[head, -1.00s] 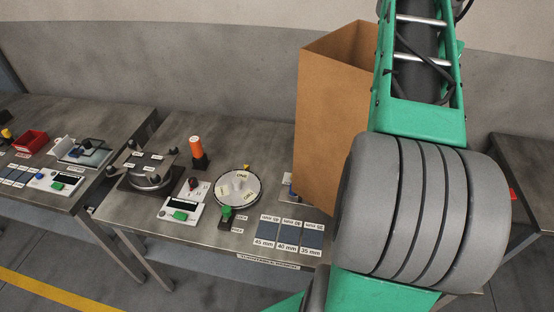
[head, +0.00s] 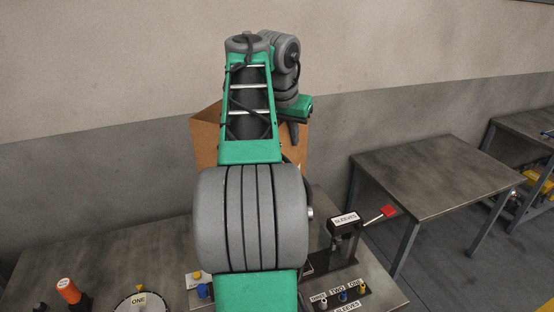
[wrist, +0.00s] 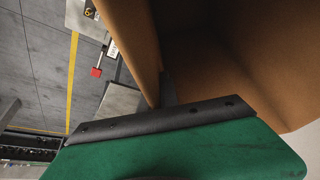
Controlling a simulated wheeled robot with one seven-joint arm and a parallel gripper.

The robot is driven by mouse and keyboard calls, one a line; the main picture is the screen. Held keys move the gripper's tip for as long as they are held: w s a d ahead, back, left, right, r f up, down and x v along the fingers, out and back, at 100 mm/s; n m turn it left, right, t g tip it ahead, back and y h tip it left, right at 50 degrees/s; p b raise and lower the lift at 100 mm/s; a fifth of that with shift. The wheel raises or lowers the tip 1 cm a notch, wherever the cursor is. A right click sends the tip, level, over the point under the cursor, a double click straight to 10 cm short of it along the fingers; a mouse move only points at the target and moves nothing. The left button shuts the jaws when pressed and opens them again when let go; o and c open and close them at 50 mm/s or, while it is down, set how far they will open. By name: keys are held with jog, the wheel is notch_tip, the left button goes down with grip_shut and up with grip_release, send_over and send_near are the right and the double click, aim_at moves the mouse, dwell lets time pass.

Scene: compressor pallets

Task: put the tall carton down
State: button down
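The tall carton (head: 207,137) is a brown open-topped box, seen behind my arm in the head view. Its lower part is hidden by my arm, so I cannot tell whether its base touches the bench. My gripper (head: 293,132) is at the carton's upper right side, pointing down. In the wrist view the carton (wrist: 235,60) fills the upper right, close against the gripper, with its dark inside showing. A dark finger (wrist: 168,90) lies against the carton's wall, and the gripper appears shut on that wall; the other fingertip is hidden.
The bench (head: 100,262) below carries an orange-topped post (head: 68,291), a round dial (head: 137,303), a sleeve press with a red-ended lever (head: 345,232) and a small sleeve rack (head: 342,295). To the right, a separate table (head: 435,180) is bare. A gap of floor lies between them.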

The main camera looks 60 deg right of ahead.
jog(key=w+d+f, duration=0.5)
jog(key=f, duration=0.5)
jog(key=shift+w+b, duration=0.35)
jog(key=shift+w, duration=0.05)
jog(key=shift+f, duration=0.2)
jog(key=c, duration=2.1)
grip_release()
jog(key=shift+f, duration=0.1)
jog(key=o, duration=0.5)
